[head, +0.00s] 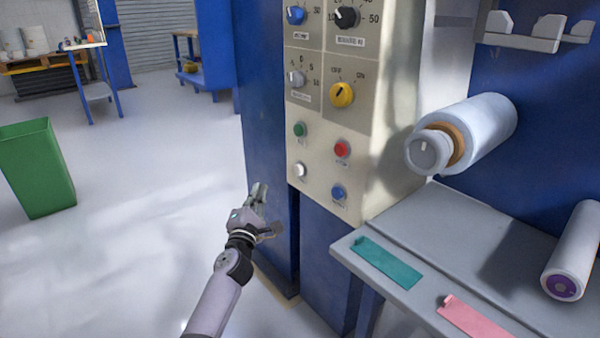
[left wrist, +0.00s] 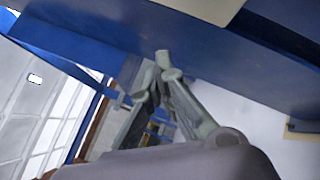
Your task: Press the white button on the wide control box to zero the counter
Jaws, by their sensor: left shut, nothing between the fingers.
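The wide cream control box (head: 325,195) stands on the blue machine in the middle of the head view. The white button (head: 300,170) is at its lower left, below a green button (head: 299,130) and left of a blue button (head: 338,193). A red button (head: 342,149) is at the right. My left gripper (head: 259,190) is shut and empty, left of the white button and a little lower, apart from the box. In the left wrist view its fingertips (left wrist: 165,64) meet in front of blue machine panels; the white button is not visible there. My right gripper is not in view.
A grey shelf (head: 430,230) with a teal strip (head: 388,262) and a pink strip (head: 475,320) juts out at the right. A film roller (head: 480,130) sticks out above it. A green bin (head: 38,168) stands at the left. The floor between is clear.

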